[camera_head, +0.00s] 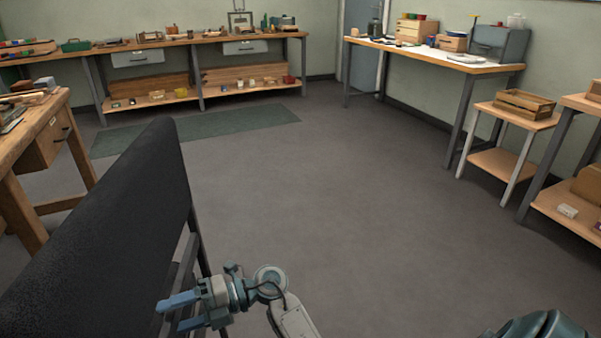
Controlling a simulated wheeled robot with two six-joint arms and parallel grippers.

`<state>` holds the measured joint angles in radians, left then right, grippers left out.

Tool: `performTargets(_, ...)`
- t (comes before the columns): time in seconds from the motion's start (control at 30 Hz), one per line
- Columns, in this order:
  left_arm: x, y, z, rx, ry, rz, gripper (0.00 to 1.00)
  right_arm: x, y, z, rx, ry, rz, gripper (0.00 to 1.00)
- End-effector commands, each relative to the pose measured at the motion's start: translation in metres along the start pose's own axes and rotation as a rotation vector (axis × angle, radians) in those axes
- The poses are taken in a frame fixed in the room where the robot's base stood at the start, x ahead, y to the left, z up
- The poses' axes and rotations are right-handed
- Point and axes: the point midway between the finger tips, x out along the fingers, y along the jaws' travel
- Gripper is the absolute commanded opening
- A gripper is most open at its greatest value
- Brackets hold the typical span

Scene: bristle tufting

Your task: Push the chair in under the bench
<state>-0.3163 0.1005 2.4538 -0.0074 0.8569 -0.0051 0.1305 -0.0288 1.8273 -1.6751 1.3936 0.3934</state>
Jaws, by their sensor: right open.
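The chair's large dark backrest (110,225) fills the left foreground, tilted in the picture. Part of its grey frame (192,235) shows along its right edge; its seat and base are hidden or out of view. My right gripper (170,316) is open, its two blue fingers pointing left at the lower right part of the chair. The fingers overlap the chair in the picture; I cannot tell whether they touch it. My left gripper is not in view. A wooden bench (35,133) stands at the left, partly behind the backrest.
A long workbench (200,37) with a lower shelf stands along the back wall, with a dark green mat (225,122) before it. Another bench (425,54) and a small side table (515,115) line the right wall. The middle floor (340,190) is clear.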

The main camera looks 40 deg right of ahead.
Motion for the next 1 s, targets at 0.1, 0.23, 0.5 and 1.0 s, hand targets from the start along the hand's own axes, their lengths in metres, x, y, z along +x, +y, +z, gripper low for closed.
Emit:
performTargets(0.1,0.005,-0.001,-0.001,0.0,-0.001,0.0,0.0,-0.02,0.0,0.0,0.0,-0.002,-0.005,0.62)
performTargets(0.23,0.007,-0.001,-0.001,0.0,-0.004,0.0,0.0,-0.039,0.001,0.0,0.0,-0.001,-0.005,0.62)
performTargets(0.5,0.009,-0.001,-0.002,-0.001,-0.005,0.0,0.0,-0.08,-0.001,0.0,0.001,0.0,-0.005,0.62)
performTargets(1.0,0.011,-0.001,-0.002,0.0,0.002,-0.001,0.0,-0.099,0.001,0.0,0.0,-0.001,0.001,0.62)
